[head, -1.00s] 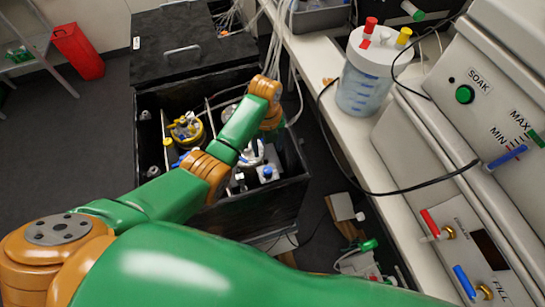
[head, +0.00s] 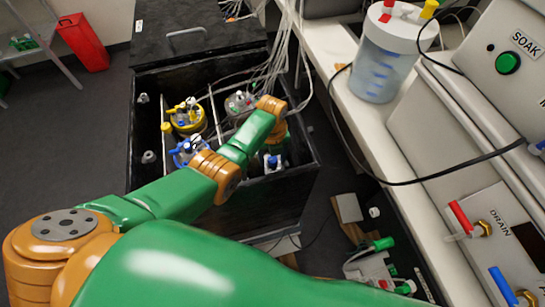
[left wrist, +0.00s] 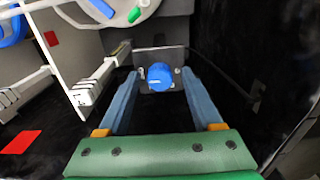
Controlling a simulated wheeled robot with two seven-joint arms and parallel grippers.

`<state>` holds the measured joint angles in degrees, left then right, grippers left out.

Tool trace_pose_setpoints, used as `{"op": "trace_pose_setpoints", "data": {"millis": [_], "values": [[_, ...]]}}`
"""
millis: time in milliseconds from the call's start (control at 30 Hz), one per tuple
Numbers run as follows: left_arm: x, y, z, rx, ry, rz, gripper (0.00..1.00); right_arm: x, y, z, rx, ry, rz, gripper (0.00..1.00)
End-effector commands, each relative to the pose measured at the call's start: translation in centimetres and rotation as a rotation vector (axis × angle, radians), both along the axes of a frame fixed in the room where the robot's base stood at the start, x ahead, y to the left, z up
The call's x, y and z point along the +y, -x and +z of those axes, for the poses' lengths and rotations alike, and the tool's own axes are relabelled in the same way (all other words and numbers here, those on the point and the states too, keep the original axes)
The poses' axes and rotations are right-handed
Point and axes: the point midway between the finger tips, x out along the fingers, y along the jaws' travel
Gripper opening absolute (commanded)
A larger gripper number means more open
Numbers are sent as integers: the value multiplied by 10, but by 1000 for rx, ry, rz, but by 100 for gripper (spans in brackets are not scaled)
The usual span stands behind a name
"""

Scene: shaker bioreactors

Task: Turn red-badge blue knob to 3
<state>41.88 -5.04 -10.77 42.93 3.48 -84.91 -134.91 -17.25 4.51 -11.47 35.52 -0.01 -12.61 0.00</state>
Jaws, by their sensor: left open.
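A blue knob (left wrist: 160,77) with a pale mark on its face sits on a small metal plate (left wrist: 143,57) in the left wrist view. The number it points to is too small to read. My left gripper (left wrist: 160,74) is open, with one finger on each side of the knob and gaps showing between. A red badge (left wrist: 18,142) lies at lower left, and a smaller red patch (left wrist: 51,38) is at upper left; I cannot tell which belongs to this knob. In the head view, my left arm reaches into the black box (head: 300,178) and hides most of the gripper. My right gripper is not in view.
Vessels with a yellow ring (head: 187,118) and a blue ring (head: 186,152) stand in the box beside my arm. Pale tubes (head: 286,55) hang over its far side. A bench with a lidded jar (head: 382,62) and panel runs along the right.

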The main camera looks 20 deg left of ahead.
Motion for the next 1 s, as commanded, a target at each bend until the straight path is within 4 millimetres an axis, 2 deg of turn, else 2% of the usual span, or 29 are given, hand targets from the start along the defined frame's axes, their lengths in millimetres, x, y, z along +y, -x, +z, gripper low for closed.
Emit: {"op": "trace_pose_setpoints", "data": {"millis": [67,300,667,1000], "values": [[0,0,0,0,0,0,64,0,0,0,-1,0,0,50],[0,0,0,0,0,0,0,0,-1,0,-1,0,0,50],[0,0,1,1,0,43,0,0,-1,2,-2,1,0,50],[0,0,2,1,0,285,0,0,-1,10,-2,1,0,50]]}}
